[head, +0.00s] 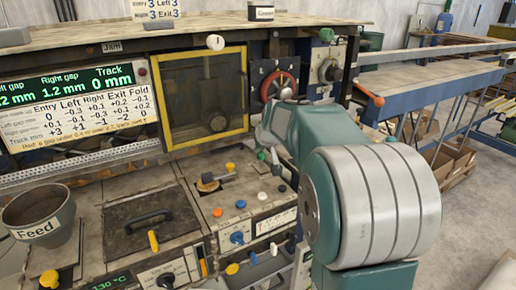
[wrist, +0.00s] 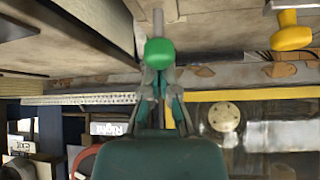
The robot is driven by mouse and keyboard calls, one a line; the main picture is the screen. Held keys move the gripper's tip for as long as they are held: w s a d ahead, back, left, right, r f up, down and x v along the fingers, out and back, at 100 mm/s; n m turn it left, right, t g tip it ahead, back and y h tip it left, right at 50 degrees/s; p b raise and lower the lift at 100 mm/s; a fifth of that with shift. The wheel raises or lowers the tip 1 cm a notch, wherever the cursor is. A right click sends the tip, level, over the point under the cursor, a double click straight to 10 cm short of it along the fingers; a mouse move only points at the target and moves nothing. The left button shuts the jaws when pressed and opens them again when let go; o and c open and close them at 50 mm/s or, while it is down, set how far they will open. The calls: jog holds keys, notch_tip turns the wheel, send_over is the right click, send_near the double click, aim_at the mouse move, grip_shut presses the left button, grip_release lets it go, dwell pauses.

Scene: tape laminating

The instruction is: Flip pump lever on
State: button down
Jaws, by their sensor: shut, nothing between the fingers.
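A lever with a green knob (wrist: 160,52) on a metal rod shows in the wrist view, straight ahead of my fingertips. No pump label is readable beside it, so I cannot tell for certain that it is the pump lever. A small green knob (head: 260,155) shows in the head view just below my gripper (head: 262,132). In the wrist view my gripper (wrist: 158,82) is shut and empty, its tips at or very near the green knob; contact is unclear. My arm hides part of the panel in the head view.
A yellow-framed window (head: 203,97) stands left of my gripper, and a red handwheel (head: 277,87) is close behind it. A yellow knob (wrist: 292,35) shows in the wrist view. Several coloured knobs and a switch panel (head: 262,225) lie below. A "Feed" bucket (head: 38,220) stands at left.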

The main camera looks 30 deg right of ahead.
jog(key=shift+s+f, duration=0.1)
jog(key=shift+s, duration=0.6)
jog(key=shift+s+f, duration=0.15)
jog(key=shift+s, duration=0.05)
